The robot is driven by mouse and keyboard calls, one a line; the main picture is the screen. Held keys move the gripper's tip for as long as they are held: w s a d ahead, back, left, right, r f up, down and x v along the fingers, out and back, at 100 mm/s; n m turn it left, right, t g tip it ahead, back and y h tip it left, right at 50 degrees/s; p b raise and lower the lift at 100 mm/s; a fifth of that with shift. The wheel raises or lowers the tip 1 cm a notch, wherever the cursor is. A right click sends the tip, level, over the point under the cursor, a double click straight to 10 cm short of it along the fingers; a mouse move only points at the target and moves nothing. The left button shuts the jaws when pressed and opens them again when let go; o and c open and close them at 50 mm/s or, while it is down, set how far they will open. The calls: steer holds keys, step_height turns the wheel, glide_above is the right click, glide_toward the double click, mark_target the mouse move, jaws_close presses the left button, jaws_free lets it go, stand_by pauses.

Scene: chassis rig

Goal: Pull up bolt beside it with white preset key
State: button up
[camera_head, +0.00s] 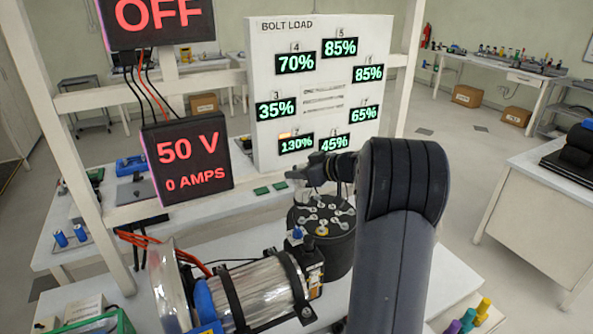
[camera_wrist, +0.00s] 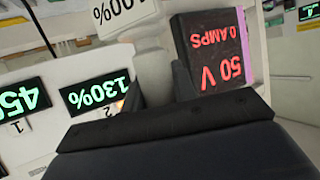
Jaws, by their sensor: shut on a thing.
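My gripper (camera_head: 308,172) is above the back left of a round dark flange (camera_head: 325,245) carrying a ring of several silver bolts (camera_head: 322,216). In the wrist view my gripper (camera_wrist: 166,78) is shut, with a white block marked 100% (camera_wrist: 122,14) just past the fingers. I take this block for the white preset key. In the head view the key is hard to make out under the fingers. I cannot tell whether it touches a bolt.
A 50 V, 0 AMPS panel (camera_head: 187,155) and an OFF sign (camera_head: 155,20) hang on the white frame at left. A shiny cylinder (camera_head: 250,292) with black straps lies left of the flange. Blue and yellow caps (camera_head: 321,231) stand near the flange's front.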

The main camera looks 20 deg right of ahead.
mark_target(298, 185)
steer(key=shift+f+b, duration=0.65)
steer(key=shift+f, duration=2)
steer(key=shift+f, duration=0.8)
steer(key=shift+s+f, duration=0.2)
steer(key=shift+f, duration=0.3)
stand_by(1.1)
steer(key=shift+r+p, duration=0.1)
steer(key=shift+p, duration=0.2)
steer(key=shift+w+r, duration=0.1)
steer(key=shift+r, duration=0.55)
steer(key=shift+r+p, duration=0.35)
steer(key=shift+r, duration=2.75)
steer(key=shift+d, duration=0.1)
